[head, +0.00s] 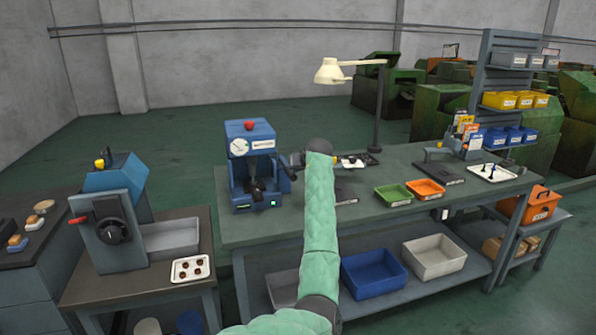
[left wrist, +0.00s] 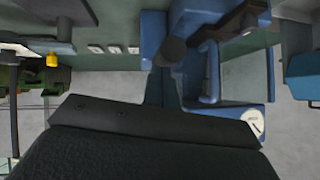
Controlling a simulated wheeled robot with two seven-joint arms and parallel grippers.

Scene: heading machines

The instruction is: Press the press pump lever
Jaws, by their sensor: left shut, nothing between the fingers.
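The blue press pump (head: 243,168) stands at the left end of the long workbench, with a round white gauge on its front and a red knob on top. It also shows, turned over, in the left wrist view (left wrist: 212,72), with a dark rounded knob (left wrist: 172,50) on it. I cannot tell for sure which part is the lever. My left gripper (head: 297,159) is shut and empty, close to the right side of the press, partly hidden by my own green forearm. I cannot tell whether it touches the press. My right gripper is out of view.
Green (head: 393,194) and orange (head: 426,188) trays lie on the bench (head: 270,231) to the right. A desk lamp (head: 331,72) rises behind. Another blue machine (head: 116,181) stands on a separate table at left. Blue (head: 373,275) and white (head: 434,258) bins sit on the lower shelf.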

